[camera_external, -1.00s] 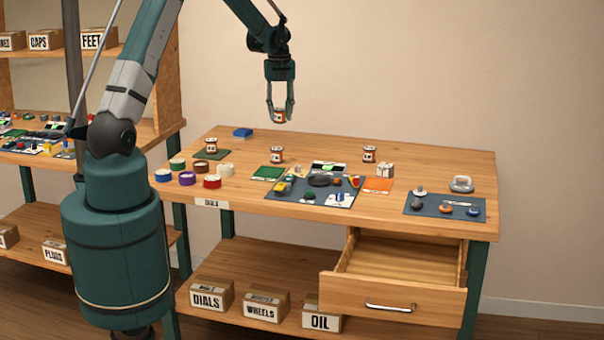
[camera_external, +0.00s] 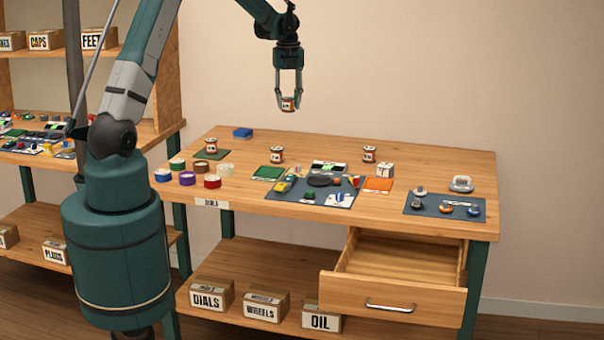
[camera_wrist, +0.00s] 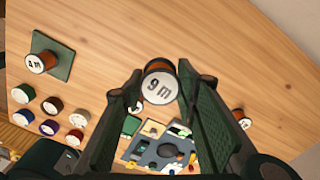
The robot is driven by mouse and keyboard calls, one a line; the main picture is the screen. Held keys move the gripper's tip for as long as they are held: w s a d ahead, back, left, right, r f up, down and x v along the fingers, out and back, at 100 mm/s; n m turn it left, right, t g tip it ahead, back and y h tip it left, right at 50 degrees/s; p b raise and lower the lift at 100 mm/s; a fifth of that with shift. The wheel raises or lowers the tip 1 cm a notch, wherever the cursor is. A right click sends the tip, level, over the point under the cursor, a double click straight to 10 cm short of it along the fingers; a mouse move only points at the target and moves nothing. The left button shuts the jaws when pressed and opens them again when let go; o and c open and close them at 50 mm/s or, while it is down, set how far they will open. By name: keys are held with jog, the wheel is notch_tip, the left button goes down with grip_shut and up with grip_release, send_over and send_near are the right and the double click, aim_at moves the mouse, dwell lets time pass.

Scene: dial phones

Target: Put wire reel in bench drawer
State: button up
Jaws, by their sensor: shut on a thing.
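My gripper (camera_external: 288,104) is shut on a wire reel (camera_external: 288,103), held high above the bench near its back edge. In the wrist view the held reel (camera_wrist: 159,84) shows a white face marked "9 m" between the fingertips. The bench drawer (camera_external: 395,285) is pulled open at the right front of the bench, and its visible inside looks empty. Three similar reels stand on the bench top: one on a green mat (camera_external: 211,145), one at the back middle (camera_external: 277,155) and one further right (camera_external: 369,154).
Several coloured tape rolls (camera_external: 187,178) stand at the bench's left front. A dark mat (camera_external: 285,193) with small parts lies mid-bench, and another mat (camera_external: 425,206) lies above the drawer. Labelled boxes (camera_external: 265,305) sit on the lower shelf.

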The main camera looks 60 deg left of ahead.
jog(key=w+d+m+b, duration=0.1)
jog(key=w+d+m, duration=0.15)
jog(key=d, duration=1.25)
jog(key=w+d+m+b, duration=0.2)
jog(key=w+d, duration=0.2)
jog(key=d, duration=1.1)
jog(key=w+d+m+b, duration=0.15)
jog(key=w+d, duration=0.25)
jog(key=d, duration=1)
jog(key=s+d+m+b, duration=0.15)
jog(key=s+d, duration=0.25)
jog(key=d, duration=1)
jog(key=s+d+m+b, duration=0.1)
jog(key=s+d+m, duration=0.3)
jog(key=d, duration=0.9)
jog(key=s+d+m+b, duration=0.1)
jog(key=s+d, duration=0.4)
jog(key=d, duration=0.9)
notch_tip(320, 180, down, 18)
jog(key=shift+a, duration=0.1)
jog(key=shift+f+b, duration=0.55)
jog(key=shift+f, duration=2.6)
jog(key=shift+f, duration=0.1)
